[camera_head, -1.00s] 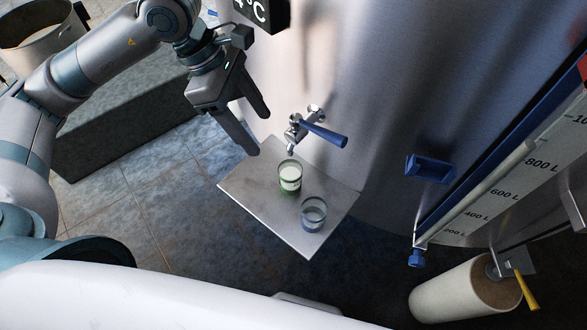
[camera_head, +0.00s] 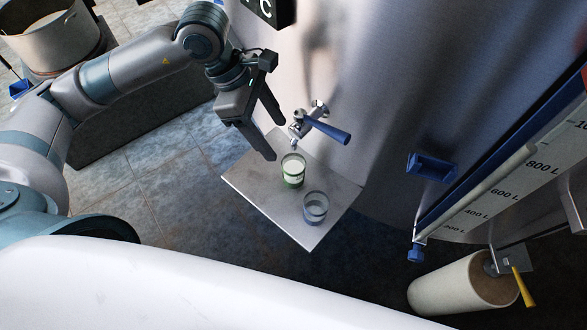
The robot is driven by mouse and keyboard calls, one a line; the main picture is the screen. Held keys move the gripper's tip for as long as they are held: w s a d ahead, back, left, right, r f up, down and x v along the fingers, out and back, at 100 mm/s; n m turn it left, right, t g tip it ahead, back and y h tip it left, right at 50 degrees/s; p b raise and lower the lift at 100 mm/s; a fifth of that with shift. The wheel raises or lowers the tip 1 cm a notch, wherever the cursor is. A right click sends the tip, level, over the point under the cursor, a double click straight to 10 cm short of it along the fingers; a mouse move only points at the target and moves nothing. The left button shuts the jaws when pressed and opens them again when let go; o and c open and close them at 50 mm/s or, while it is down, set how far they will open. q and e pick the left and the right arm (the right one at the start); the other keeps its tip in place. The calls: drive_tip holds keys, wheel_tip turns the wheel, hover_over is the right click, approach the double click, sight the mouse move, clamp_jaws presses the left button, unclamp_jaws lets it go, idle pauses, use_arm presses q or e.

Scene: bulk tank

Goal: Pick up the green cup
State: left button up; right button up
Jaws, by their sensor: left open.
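The green cup (camera_head: 293,172) is a small clear cup with a green lower part and a whitish content or band. It stands upright on the grey metal shelf (camera_head: 245,182), just below the tap's spout. My left gripper (camera_head: 277,139) is open and empty, pointing down, above and to the left of the green cup. Its fingers do not appear to touch the cup. My right gripper is not in view.
A blue-tinted clear cup (camera_head: 315,207) stands close to the green cup, nearer the shelf's front corner. The tap with a blue handle (camera_head: 326,131) sticks out from the steel tank (camera_head: 380,80) just above the cups.

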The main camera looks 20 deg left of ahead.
sight(293, 164)
use_arm(q)
drive_tip(key=p+x, duration=0.1)
drive_tip(key=x, duration=0.6)
drive_tip(key=shift+p, duration=0.4)
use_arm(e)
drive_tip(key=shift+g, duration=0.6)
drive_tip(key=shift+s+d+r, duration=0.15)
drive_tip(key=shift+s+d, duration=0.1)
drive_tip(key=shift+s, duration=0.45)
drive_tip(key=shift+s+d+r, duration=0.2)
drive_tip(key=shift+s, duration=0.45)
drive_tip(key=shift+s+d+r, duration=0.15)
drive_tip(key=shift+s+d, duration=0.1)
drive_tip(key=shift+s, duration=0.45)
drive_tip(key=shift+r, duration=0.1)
use_arm(q)
drive_tip(key=p+x, duration=0.2)
drive_tip(key=x, duration=0.2)
drive_tip(key=shift+s+d+r+p, duration=0.1)
drive_tip(key=shift+s+d+p, duration=0.05)
drive_tip(key=shift+p, duration=0.2)
drive_tip(key=shift+d+f, duration=0.15)
drive_tip(key=shift+f, duration=0.4)
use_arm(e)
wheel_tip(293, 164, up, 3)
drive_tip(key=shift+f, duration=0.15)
